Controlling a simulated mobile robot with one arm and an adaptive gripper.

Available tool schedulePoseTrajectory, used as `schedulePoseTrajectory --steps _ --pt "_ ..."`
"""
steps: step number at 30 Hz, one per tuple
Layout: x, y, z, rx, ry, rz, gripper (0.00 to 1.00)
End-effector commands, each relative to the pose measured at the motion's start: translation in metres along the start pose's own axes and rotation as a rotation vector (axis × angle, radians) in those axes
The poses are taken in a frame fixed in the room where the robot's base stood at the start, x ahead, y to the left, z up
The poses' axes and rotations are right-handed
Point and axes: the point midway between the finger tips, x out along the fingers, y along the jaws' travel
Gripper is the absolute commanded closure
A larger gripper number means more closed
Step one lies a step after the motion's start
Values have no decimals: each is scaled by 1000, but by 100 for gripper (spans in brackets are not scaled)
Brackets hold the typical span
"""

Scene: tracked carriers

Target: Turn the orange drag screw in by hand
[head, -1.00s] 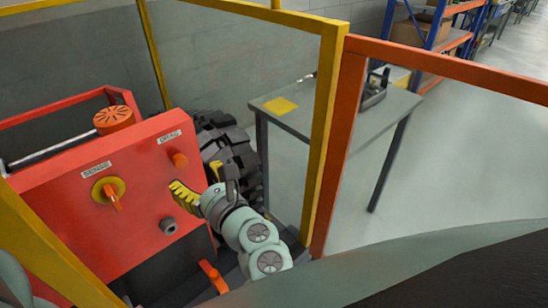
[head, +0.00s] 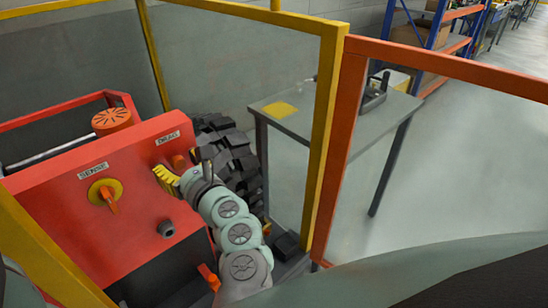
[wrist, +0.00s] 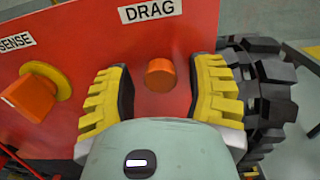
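The orange drag screw (wrist: 160,75) sticks out of the red panel (wrist: 185,22) below the DRAG label (wrist: 150,10). In the wrist view it sits between the two yellow-padded fingers of my gripper (wrist: 160,98), with a gap on each side. My gripper is open and holds nothing. In the head view my gripper (head: 180,173) is at the panel in front of the screw (head: 180,163), which it partly covers. How far the fingertips are from the panel is hard to tell.
The orange SENSE knob (wrist: 30,97) on its yellow disc is left of my gripper. A black knobbly tyre (head: 238,160) is close on the right. A grey stub (head: 166,229) sticks out below. Yellow posts (head: 322,120) frame the space, with a table (head: 330,125) beyond.

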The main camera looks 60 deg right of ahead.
Motion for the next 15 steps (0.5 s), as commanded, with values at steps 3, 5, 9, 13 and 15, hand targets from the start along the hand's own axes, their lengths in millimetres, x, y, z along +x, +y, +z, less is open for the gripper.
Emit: schedulePoseTrajectory --steps 3,5,9,13,15 --pt "0 0 0 0 0 0 60" --pt "0 0 0 0 0 0 66" --pt "0 0 0 0 0 0 80" --pt "0 0 0 0 0 0 94" --pt "0 0 0 0 0 0 98"
